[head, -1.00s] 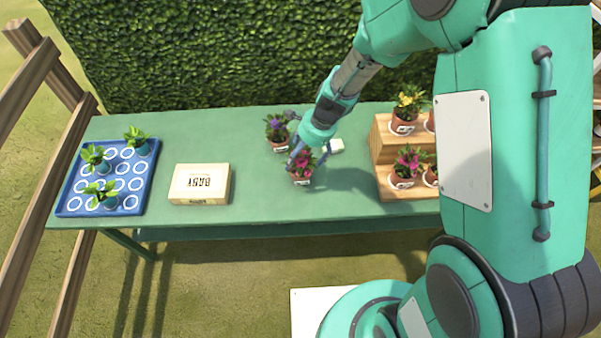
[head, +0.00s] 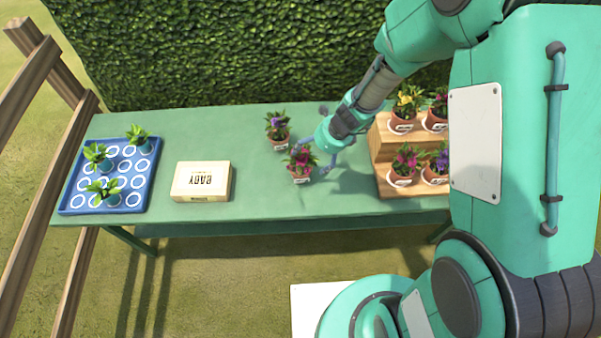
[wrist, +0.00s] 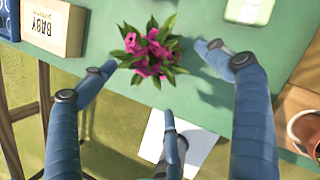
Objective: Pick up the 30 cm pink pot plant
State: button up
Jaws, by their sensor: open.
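A pink-flowered pot plant (head: 301,164) stands upright on the green table (head: 250,150), left of the wooden stand. A second pink pot plant (head: 405,165) stands on the stand's lower step. I cannot read a height on either tag. My gripper (head: 314,157) is open just right of the loose pink plant. In the wrist view the pink blooms (wrist: 150,52) show between the left and right fingers of my open gripper (wrist: 158,72), a little past their tips, and the fingers look apart from the plant. Its pot is hidden under the leaves there.
A purple pot plant (head: 278,130) stands just behind the loose pink one. The stand (head: 388,142) with several pots is close on the right. A box (head: 200,182) marked BABY and a blue tray (head: 75,203) with green plants are on the left. A white block (wrist: 248,10) lies nearby.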

aim_at(301, 167)
jog(key=b+x, duration=0.2)
jog(key=x, duration=0.6)
jog(key=shift+f+b, duration=0.15)
jog(key=shift+b, duration=0.2)
jog(key=shift+b+x, duration=1.1)
jog(key=shift+x, duration=1.5)
jog(key=shift+d, duration=0.1)
jog(key=c, duration=2)
